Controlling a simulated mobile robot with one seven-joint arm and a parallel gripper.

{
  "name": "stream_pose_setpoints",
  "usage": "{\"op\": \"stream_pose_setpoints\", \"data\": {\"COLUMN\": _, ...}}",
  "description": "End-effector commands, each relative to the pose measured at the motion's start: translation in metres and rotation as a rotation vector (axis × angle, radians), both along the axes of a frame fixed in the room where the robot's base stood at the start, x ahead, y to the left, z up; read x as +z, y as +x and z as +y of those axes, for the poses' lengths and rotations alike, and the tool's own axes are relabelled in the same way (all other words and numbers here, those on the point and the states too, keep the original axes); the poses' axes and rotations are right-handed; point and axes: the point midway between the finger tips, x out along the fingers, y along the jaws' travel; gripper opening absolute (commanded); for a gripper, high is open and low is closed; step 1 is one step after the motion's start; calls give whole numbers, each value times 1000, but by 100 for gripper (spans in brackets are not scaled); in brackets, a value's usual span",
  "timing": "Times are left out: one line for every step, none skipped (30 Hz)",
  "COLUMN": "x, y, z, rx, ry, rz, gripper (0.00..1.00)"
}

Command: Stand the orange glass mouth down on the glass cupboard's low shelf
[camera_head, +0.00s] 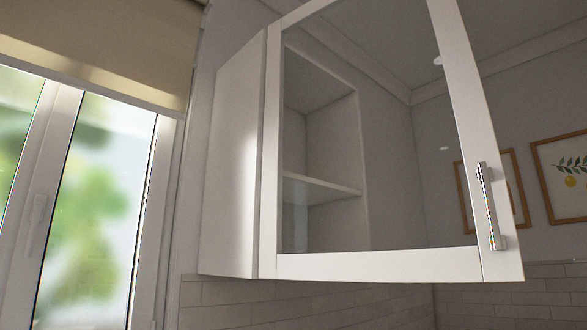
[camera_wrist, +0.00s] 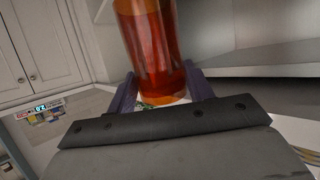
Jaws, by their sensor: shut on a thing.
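In the wrist view my gripper (camera_wrist: 160,75) is shut on the orange glass (camera_wrist: 152,45), with a dark purple finger on either side. The glass runs out of the top of the picture, so I cannot tell which end is its mouth. In the head view the glass cupboard (camera_head: 232,170) hangs on the wall. Its glazed door (camera_head: 375,265) stands swung out, reaching well right of the cupboard's body. Through the pane I see a shelf board (camera_head: 320,186) and the bays above and below it, which look empty. Neither gripper nor glass shows in the head view.
The door's handle (camera_head: 490,206) is on its right side. A window (camera_head: 95,190) with a blind (camera_head: 110,45) is at the left. Framed pictures (camera_head: 562,175) hang at the right. The wrist view shows white cabinet doors (camera_wrist: 35,45) at the left and a grey ledge (camera_wrist: 265,62) at the right.

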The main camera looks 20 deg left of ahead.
Motion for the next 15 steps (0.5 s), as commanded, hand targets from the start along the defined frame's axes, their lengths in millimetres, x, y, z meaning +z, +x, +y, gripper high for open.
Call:
{"op": "stream_pose_setpoints", "data": {"x": 1, "y": 0, "z": 0, "rx": 0, "ry": 1, "rz": -2, "gripper": 23}}
{"op": "stream_pose_setpoints", "data": {"x": 1, "y": 0, "z": 0, "rx": 0, "ry": 1, "rz": -2, "gripper": 23}}
{"op": "stream_pose_setpoints", "data": {"x": 1, "y": 0, "z": 0, "rx": 0, "ry": 1, "rz": -2, "gripper": 23}}
{"op": "stream_pose_setpoints", "data": {"x": 2, "y": 0, "z": 0, "rx": 0, "ry": 0, "rz": -2, "gripper": 23}}
{"op": "stream_pose_setpoints", "data": {"x": 3, "y": 0, "z": 0, "rx": 0, "ry": 0, "rz": -2, "gripper": 23}}
{"op": "stream_pose_setpoints", "data": {"x": 5, "y": 0, "z": 0, "rx": 0, "ry": 0, "rz": -2, "gripper": 23}}
{"op": "stream_pose_setpoints", "data": {"x": 7, "y": 0, "z": 0, "rx": 0, "ry": 0, "rz": -2, "gripper": 23}}
{"op": "stream_pose_setpoints", "data": {"x": 10, "y": 0, "z": 0, "rx": 0, "ry": 0, "rz": -2, "gripper": 23}}
{"op": "stream_pose_setpoints", "data": {"x": 13, "y": 0, "z": 0, "rx": 0, "ry": 0, "rz": -3, "gripper": 23}}
{"op": "stream_pose_setpoints", "data": {"x": 16, "y": 0, "z": 0, "rx": -1, "ry": 0, "rz": -3, "gripper": 23}}
{"op": "stream_pose_setpoints", "data": {"x": 18, "y": 0, "z": 0, "rx": -1, "ry": 0, "rz": -3, "gripper": 23}}
{"op": "stream_pose_setpoints", "data": {"x": 22, "y": 0, "z": 0, "rx": -1, "ry": 0, "rz": -3, "gripper": 23}}
{"op": "stream_pose_setpoints", "data": {"x": 24, "y": 0, "z": 0, "rx": -1, "ry": 0, "rz": -3, "gripper": 23}}
{"op": "stream_pose_setpoints", "data": {"x": 27, "y": 0, "z": 0, "rx": 0, "ry": 0, "rz": -2, "gripper": 23}}
{"op": "stream_pose_setpoints", "data": {"x": 30, "y": 0, "z": 0, "rx": 0, "ry": 0, "rz": -2, "gripper": 23}}
